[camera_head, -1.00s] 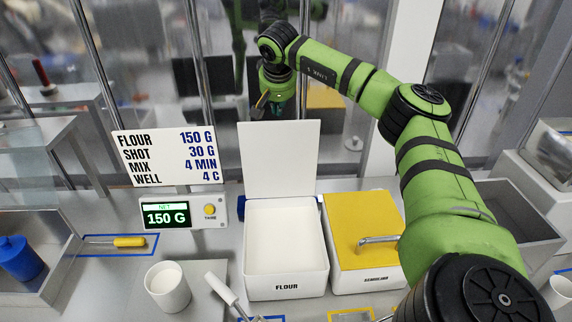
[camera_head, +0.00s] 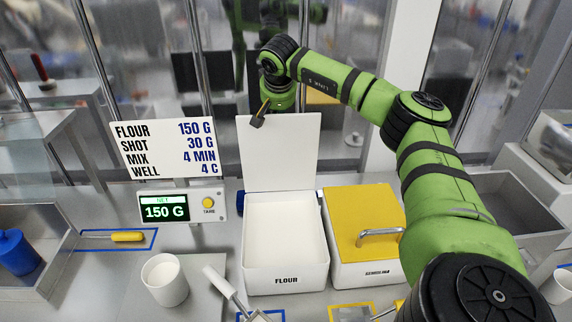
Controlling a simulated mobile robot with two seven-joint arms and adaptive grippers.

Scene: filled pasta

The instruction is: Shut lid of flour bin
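The white flour bin (camera_head: 286,279), marked FLOUR, stands on the counter with white flour in it. Its white lid (camera_head: 278,153) stands upright at the bin's back edge, open. My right arm reaches from the lower right up and over to the lid's top. My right gripper (camera_head: 258,120) is at the lid's upper left corner, pointing down. Part of it seems to lie behind the lid; only a dark finger shows, so its opening is unclear. I cannot tell whether it touches the lid. My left gripper is out of view.
A yellow-lidded bin (camera_head: 352,221) with a metal handle stands right of the flour bin. A scale display (camera_head: 165,207) reading 150 G and a sign (camera_head: 166,147) stand at the left. A white cup (camera_head: 165,281) and a white-handled tool (camera_head: 220,283) lie in front.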

